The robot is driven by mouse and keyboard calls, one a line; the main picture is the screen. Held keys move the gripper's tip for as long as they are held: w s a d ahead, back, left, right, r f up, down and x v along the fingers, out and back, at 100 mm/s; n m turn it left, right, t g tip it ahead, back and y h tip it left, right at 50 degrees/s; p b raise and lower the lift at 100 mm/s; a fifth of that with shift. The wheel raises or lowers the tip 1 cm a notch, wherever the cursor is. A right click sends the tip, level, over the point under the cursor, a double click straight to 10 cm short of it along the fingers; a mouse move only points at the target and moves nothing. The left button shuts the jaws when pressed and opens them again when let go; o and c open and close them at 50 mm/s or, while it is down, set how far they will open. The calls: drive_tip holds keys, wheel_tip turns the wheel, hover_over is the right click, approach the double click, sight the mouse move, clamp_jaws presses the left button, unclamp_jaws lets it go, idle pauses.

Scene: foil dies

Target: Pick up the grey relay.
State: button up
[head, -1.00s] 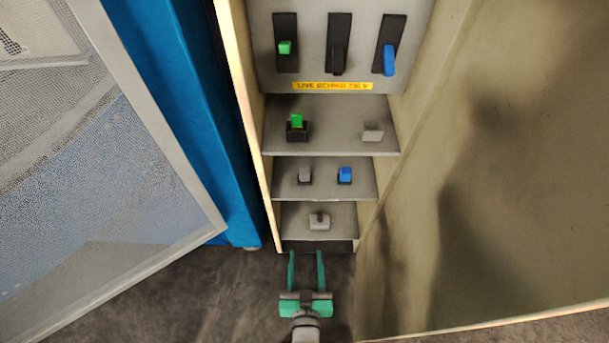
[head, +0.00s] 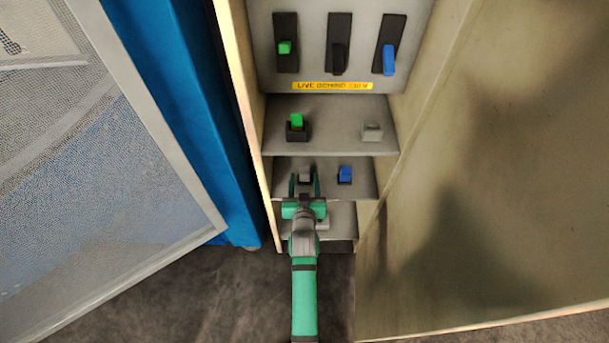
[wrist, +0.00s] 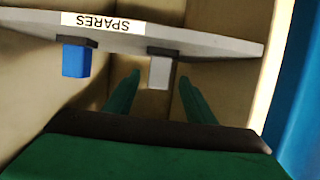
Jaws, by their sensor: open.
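The grey relay (head: 305,173) stands upright on the middle shelf of the open cabinet, left of a blue relay (head: 345,174). My gripper (head: 304,181) is open, with one green finger on each side of the grey relay in the head view. In the wrist view, which is upside down, the grey relay (wrist: 160,72) appears between the fingertips of my gripper (wrist: 158,80). I see no contact, and cannot tell how far the fingers reach past it. The blue relay (wrist: 76,60) stands clear of the fingers.
A green relay in a dark socket (head: 296,133) and a light grey block (head: 372,131) are on the upper shelf. My gripper partly hides the lower shelf (head: 342,218) and its grey piece (head: 323,224). Cabinet walls and the open door (head: 420,240) flank the shelves.

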drive_tip(key=shift+x, duration=3.95)
drive_tip(key=shift+r, duration=0.15)
drive_tip(key=c, duration=1.2)
